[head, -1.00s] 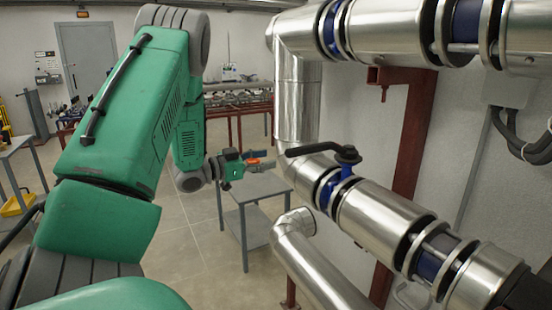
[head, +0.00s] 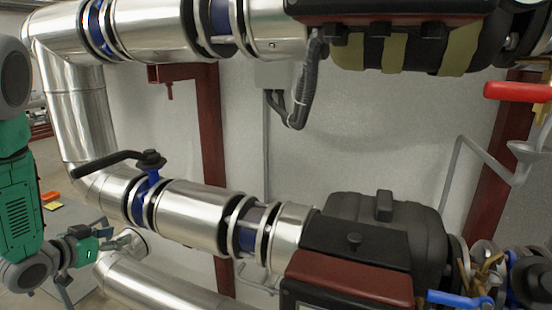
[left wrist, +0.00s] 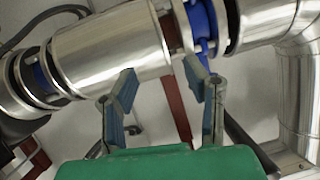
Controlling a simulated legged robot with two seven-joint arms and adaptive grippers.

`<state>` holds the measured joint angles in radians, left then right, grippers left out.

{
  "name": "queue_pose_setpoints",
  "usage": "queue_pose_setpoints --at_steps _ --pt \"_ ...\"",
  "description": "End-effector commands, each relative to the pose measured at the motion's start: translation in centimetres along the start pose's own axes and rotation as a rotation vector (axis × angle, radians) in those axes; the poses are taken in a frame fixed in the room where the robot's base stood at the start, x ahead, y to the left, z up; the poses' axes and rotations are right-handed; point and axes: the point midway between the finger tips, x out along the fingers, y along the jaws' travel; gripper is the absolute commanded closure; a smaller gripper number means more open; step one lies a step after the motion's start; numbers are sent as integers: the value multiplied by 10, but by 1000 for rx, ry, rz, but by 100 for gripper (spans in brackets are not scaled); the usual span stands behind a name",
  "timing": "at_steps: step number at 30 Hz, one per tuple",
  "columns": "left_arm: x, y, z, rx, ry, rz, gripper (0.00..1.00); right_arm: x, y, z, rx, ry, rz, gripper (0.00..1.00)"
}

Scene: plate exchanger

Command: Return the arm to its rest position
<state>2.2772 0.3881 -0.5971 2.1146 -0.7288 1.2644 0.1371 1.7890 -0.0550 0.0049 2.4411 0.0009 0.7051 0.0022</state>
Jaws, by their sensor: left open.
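My left arm comes in at the left edge of the head view. Its gripper (head: 122,240) is beside the lower silver pipe (head: 192,212), near the pipe's elbow. In the left wrist view the two fingers of the gripper (left wrist: 160,76) are spread apart with nothing between them. The silver pipe (left wrist: 105,50) and a blue valve part (left wrist: 203,22) lie beyond the fingers. A black valve lever (head: 110,162) sits above the blue valve (head: 148,185) on the pipe. My right gripper is not in view.
An upper silver pipe (head: 165,22) runs along the top. Red-brown posts (head: 212,130) stand by the wall. A dark pump-like unit (head: 385,225) and a red lever (head: 515,91) are at the right. A grey table (head: 78,283) is low at the left.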

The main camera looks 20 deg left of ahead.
Motion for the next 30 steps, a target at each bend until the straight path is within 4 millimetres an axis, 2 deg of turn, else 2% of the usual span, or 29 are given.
queue_pose_setpoints --at_steps 1,4,7,11,12,15,18,22,25,30 --pt "9 33 33 -12 -91 10 58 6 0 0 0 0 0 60" --pt "11 86 88 -39 -258 16 58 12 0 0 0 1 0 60" --pt "0 136 144 -58 -428 28 58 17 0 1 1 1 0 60" --pt "-34 199 214 -71 -656 52 58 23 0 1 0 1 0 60" --pt "-49 216 233 -72 -726 59 58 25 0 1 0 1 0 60" --pt "-88 255 274 -70 -887 78 58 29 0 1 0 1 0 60" --pt "-125 282 301 -64 -1016 93 58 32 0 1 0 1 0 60" --pt "-157 301 320 -57 -1117 104 58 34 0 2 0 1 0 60" --pt "-168 307 325 -55 -1151 108 58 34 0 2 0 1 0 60" --pt "-169 307 325 -55 -1155 107 58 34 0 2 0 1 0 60"
